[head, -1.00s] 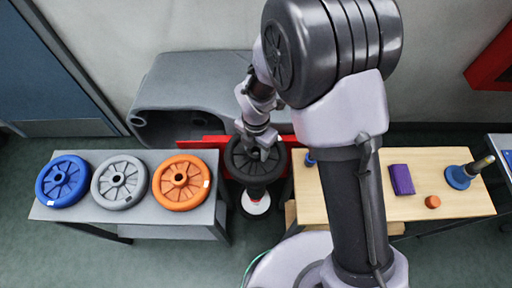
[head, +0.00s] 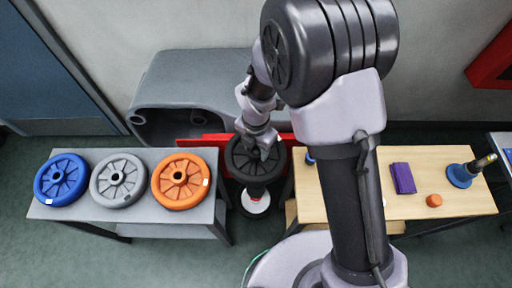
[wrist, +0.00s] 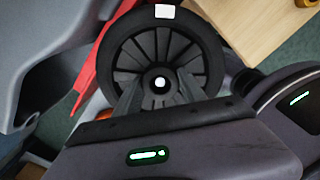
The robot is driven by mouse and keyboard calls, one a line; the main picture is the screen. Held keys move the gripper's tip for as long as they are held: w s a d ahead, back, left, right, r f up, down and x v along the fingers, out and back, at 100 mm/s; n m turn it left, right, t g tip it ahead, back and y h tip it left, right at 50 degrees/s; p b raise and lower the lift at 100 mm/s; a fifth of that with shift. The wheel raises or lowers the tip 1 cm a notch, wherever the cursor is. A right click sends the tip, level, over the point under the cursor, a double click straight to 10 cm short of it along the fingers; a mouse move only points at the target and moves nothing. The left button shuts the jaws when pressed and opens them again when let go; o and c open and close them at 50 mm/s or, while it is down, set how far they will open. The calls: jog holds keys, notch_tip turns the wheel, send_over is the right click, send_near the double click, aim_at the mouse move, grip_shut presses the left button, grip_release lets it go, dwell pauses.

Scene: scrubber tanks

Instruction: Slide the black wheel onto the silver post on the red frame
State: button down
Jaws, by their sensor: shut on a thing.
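The black wheel (head: 236,160) is at the red frame (head: 216,141), between the two tables in the head view. In the wrist view the wheel (wrist: 133,50) faces the camera, with its spokes and a white label on its rim showing. My gripper (wrist: 160,90) is shut on the wheel near its hub. A small bright round spot, which looks like the end of the silver post (wrist: 160,83), shows in the hub's centre. How deep the post sits in the wheel cannot be told. The red frame (wrist: 90,75) also shows behind the wheel's left side.
Blue (head: 62,179), grey (head: 118,181) and orange (head: 181,181) wheels lie on the grey table (head: 135,213) at left. The wooden table (head: 440,207) at right holds a purple block (head: 403,178), an orange cap (head: 434,200) and a blue-based post (head: 461,176). A grey tank housing (head: 190,90) stands behind.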

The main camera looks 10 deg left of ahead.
jog(key=shift+f+b, duration=0.55)
jog(key=shift+f, duration=0.85)
dwell(2.3)
jog(key=c, duration=0.6)
grip_release()
jog(key=shift+r, duration=0.15)
jog(key=shift+r+p, duration=4.3)
jog(key=shift+r, duration=0.65)
jog(key=shift+f, duration=0.1)
